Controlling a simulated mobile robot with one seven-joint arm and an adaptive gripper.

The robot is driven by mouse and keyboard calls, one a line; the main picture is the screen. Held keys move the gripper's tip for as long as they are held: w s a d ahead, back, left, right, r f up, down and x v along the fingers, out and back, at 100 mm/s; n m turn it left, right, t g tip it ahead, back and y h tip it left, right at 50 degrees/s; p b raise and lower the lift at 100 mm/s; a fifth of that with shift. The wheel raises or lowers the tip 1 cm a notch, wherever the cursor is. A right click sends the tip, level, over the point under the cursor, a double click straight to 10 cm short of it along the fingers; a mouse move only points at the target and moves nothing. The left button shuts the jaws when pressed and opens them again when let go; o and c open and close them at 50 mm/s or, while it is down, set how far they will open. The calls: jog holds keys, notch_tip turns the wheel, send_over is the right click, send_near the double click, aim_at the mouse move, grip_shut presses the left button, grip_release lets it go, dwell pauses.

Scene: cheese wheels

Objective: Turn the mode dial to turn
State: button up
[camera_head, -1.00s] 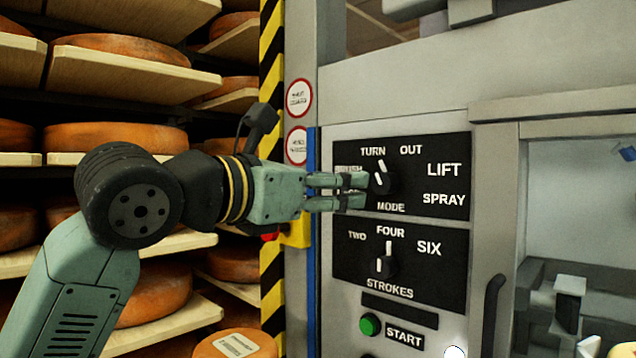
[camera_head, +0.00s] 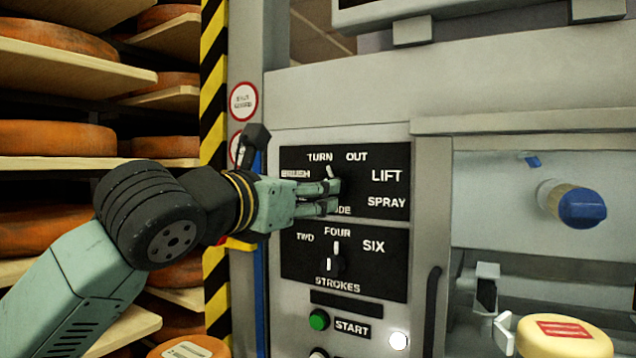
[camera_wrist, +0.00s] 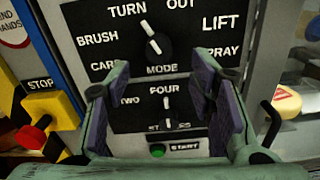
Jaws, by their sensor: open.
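The mode dial (camera_head: 332,173) is a black knob with a white pointer mark on the upper black panel, among the labels BRUSH, TURN, OUT, LIFT and SPRAY. In the wrist view the dial (camera_wrist: 157,45) shows fully, and its pointer leans up and left, toward TURN. My gripper (camera_head: 332,198) is open and covers the lower part of the dial in the head view. In the wrist view my gripper (camera_wrist: 161,72) has its fingers spread wide, with nothing between them; the dial shows above the gap. I cannot tell whether a finger touches it.
The strokes dial (camera_head: 335,260) sits on the panel below, pointing near FOUR. Under it are a green start button (camera_head: 319,320) and a lit white button (camera_head: 399,341). A red stop button (camera_wrist: 31,136) is at left. Cheese shelves (camera_head: 70,163) stand left; a door handle (camera_head: 433,310) is at right.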

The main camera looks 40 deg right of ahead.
aim_at(343, 189)
jog(key=p+x, duration=0.2)
jog(key=x, duration=0.5)
jog(key=shift+w+d+p, duration=0.15)
jog(key=shift+d+p, duration=0.05)
jog(key=shift+p, duration=0.1)
jog(key=shift+c, duration=0.3)
jog(key=c, duration=1)
jog(key=shift+f+b, duration=0.15)
jog(key=shift+b, duration=0.2)
jog(key=shift+c, duration=0.4)
